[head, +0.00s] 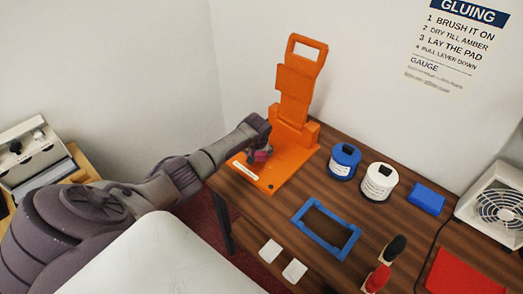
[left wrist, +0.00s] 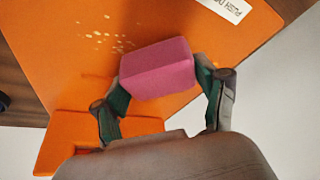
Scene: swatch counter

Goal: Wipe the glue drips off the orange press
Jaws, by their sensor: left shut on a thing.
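The orange press (head: 295,95) stands at the back left of the counter, its handle upright. Its base plate (head: 285,172) carries a white label strip. In the left wrist view the orange surface of the press (left wrist: 60,50) has several pale glue drips (left wrist: 105,38). My left gripper (head: 262,152) is over the base plate and shut on a pink sponge-like block (left wrist: 157,68). The block also shows as a small pink patch in the head view (head: 259,156). The block is close to the drips; I cannot tell whether it touches the plate. My right gripper is out of view.
A blue pot (head: 344,162), a white pot (head: 379,182) and a blue block (head: 427,198) stand right of the press. A blue frame (head: 326,228), two white pads (head: 294,270) and a red-and-black item (head: 385,265) are nearer. A fan unit (head: 497,205) is far right.

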